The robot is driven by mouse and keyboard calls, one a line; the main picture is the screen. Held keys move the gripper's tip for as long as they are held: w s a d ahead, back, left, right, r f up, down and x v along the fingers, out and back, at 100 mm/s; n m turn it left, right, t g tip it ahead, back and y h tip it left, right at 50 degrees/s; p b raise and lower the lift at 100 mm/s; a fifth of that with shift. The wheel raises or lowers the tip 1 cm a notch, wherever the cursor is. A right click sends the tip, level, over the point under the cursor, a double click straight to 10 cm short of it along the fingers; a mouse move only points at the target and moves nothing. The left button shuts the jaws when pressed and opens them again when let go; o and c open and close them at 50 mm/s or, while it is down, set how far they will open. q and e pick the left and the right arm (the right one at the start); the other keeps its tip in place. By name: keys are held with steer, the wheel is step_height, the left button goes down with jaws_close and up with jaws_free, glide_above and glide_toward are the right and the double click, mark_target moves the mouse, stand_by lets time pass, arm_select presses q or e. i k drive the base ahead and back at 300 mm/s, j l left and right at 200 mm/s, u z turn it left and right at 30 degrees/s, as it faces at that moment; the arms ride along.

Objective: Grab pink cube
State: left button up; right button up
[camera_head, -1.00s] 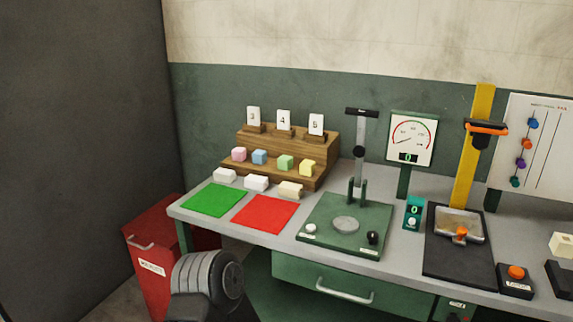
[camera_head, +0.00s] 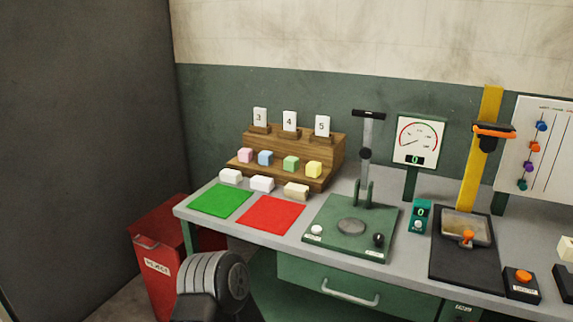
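The pink cube (camera_head: 245,155) sits at the left end of a row of small cubes on the lower step of a wooden stand (camera_head: 300,143). To its right are a blue cube (camera_head: 265,157), a green cube (camera_head: 291,163) and a yellow cube (camera_head: 314,169). Nothing touches the pink cube from above. A ribbed grey part of my own arm (camera_head: 215,280) shows at the bottom left, in front of the table and well away from the cube. Neither gripper's fingers are in view.
White and cream blocks (camera_head: 262,184) lie in front of the stand. A green mat (camera_head: 221,200) and a red mat (camera_head: 270,215) lie nearer the table edge. A green press (camera_head: 350,228) stands to the right. A red bin (camera_head: 155,255) is on the floor at left.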

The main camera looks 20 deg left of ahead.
mark_target(245, 155)
steer(key=j+z, duration=0.1)
steer(key=j, duration=0.45)
steer(key=j+z, duration=0.15)
steer(key=j, duration=0.35)
steer(key=j+z, duration=0.1)
steer(key=j, duration=0.45)
steer(key=j+z, duration=0.15)
steer(key=j, duration=0.35)
steer(key=k+j+z, duration=0.1)
steer(key=j, duration=0.4)
steer(key=k+j+z, duration=0.1)
steer(key=j, duration=0.45)
steer(key=k+j+z, duration=0.15)
steer(key=j, duration=0.35)
steer(key=j+z, duration=0.1)
steer(key=j, duration=0.4)
steer(key=k, duration=0.05)
